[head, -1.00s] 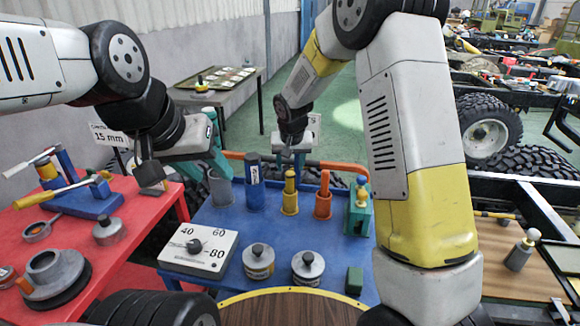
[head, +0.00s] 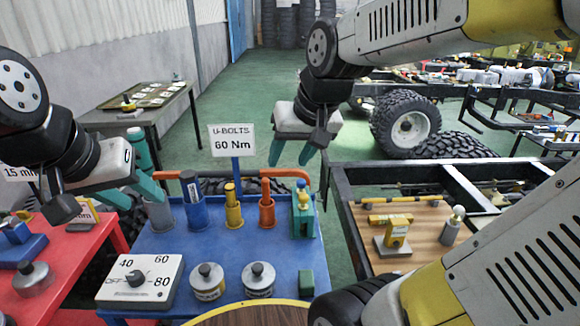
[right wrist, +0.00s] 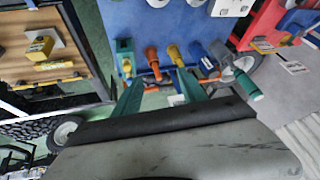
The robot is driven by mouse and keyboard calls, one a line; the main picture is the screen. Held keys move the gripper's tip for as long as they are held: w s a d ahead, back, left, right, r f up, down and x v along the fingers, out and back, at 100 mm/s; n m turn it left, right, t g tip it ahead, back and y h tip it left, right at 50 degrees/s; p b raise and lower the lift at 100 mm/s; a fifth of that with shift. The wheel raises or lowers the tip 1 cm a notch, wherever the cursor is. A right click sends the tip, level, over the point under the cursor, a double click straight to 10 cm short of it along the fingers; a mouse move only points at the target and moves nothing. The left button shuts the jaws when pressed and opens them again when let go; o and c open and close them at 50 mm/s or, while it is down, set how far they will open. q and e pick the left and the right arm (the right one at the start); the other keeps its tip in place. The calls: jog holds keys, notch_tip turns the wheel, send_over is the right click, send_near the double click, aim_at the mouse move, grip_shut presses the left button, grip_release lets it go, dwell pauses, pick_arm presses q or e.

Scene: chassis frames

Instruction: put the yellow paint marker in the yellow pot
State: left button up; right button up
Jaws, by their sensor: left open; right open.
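The yellow paint marker (head: 230,192) stands upright in the yellow pot (head: 235,217), on the blue table between the blue and orange pots. The marker also shows in the right wrist view (right wrist: 176,54). My right gripper (head: 291,158) is open and empty, above and to the right of the yellow pot in the head view, apart from the marker. My left gripper (head: 137,194) is open at the left end of the row of pots, near the grey pot (head: 160,214). I see nothing between its fingers.
The blue pot (head: 195,213), orange pot (head: 267,214) and green holder (head: 303,222) share the row. A "U-BOLTS 60 Nm" sign (head: 232,140) rises behind it. A dial box (head: 140,281) and two knobbed weights stand in front. A red table is at left, a wooden board at right.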

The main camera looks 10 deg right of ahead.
jog(key=s, duration=0.7)
jog(key=shift+d+t, duration=0.3)
jog(key=shift+d, duration=0.1)
dwell(0.6)
